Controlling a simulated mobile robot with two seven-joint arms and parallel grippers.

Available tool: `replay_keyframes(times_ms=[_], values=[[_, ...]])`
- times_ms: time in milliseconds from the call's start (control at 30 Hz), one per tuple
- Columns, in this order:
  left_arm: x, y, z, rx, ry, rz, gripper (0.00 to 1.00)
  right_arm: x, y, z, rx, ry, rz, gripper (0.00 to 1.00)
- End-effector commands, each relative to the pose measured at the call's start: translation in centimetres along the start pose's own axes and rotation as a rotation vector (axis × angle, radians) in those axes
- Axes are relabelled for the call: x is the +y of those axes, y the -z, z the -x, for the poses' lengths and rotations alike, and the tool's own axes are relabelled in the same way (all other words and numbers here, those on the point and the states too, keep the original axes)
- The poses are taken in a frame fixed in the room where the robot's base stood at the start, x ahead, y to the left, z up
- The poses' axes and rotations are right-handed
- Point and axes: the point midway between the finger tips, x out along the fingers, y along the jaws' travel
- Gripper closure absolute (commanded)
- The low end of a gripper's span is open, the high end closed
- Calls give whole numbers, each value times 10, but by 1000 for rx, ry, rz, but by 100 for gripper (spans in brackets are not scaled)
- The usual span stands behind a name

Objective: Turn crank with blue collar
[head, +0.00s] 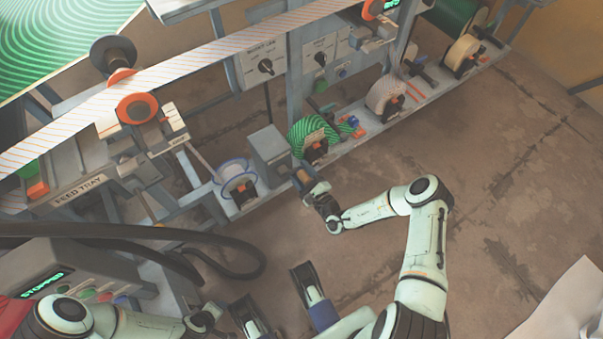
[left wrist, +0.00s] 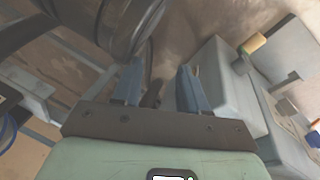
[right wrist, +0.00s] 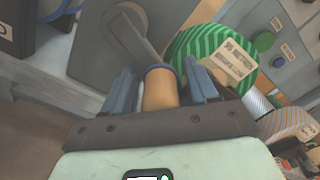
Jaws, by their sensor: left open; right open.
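The crank shows in the right wrist view as a grey arm (right wrist: 132,30) on a grey box, with a tan handle (right wrist: 160,92) and a thin blue collar (right wrist: 158,68) where handle and arm meet. My right gripper (right wrist: 161,88) is open, with the handle between its two fingers. A gap shows on the right side; contact on the left I cannot tell. In the head view the crank's handle (head: 303,178) is partly hidden by my right gripper (head: 316,193). My left gripper (left wrist: 160,86) is open and empty in the left wrist view.
A green striped roll (right wrist: 208,50) stands close beside the handle. The crank's grey box (head: 268,150) and a white reel (head: 238,184) are left of it in the head view. A dark hose (head: 215,262) loops near a control box reading STOPPED (head: 75,268). Open floor lies right.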

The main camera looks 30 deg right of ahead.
Motion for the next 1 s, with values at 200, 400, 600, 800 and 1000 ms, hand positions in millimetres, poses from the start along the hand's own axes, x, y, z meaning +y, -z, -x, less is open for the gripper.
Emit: replay_keyframes(times_ms=[200,400,600,800,1000], values=[[0,0,0,0,0,0,57,0,0,0,0,1,0,100],[0,0,0,0,-1,0,57,-1,-1,0,-2,4,-1,100],[2,1,2,5,-3,-2,57,-1,-1,0,-5,8,-18,100],[8,9,8,29,-15,-8,57,2,-1,0,-6,8,-97,100],[19,22,20,71,-34,-18,57,10,1,-1,-7,8,-246,100]])
